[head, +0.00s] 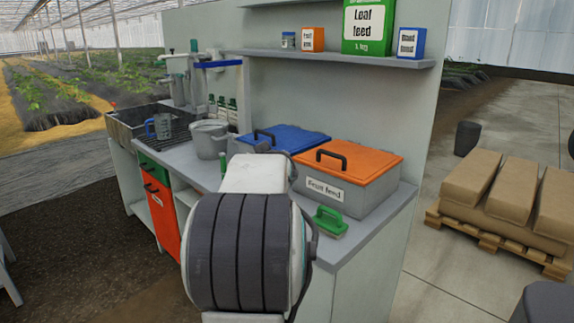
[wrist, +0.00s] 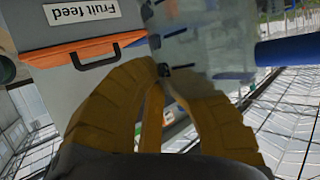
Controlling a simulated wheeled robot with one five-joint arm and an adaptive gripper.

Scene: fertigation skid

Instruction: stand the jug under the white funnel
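A bluish see-through jug (head: 161,126) with a handle stands on the dark grating of the sink in the head view. White funnel-like shapes (head: 176,57) are on a stand behind it; they are too small to tell apart. My gripper (wrist: 163,71) shows in the wrist view as yellow fingers whose tips come close together, with a small dark bit between them. A pale, see-through surface with bluish marks (wrist: 205,38) lies beyond the tips; I cannot tell whether it is held. In the head view my arm hides the gripper.
A grey pot (head: 209,140) stands on the counter. A blue-lidded box (head: 285,137) and an orange-lidded "Fruit feed" box (head: 350,188) are to its right, with a green brush-like tool (head: 329,221) in front. A shelf (head: 330,58) with packs runs above. A loaded pallet (head: 500,235) stands right.

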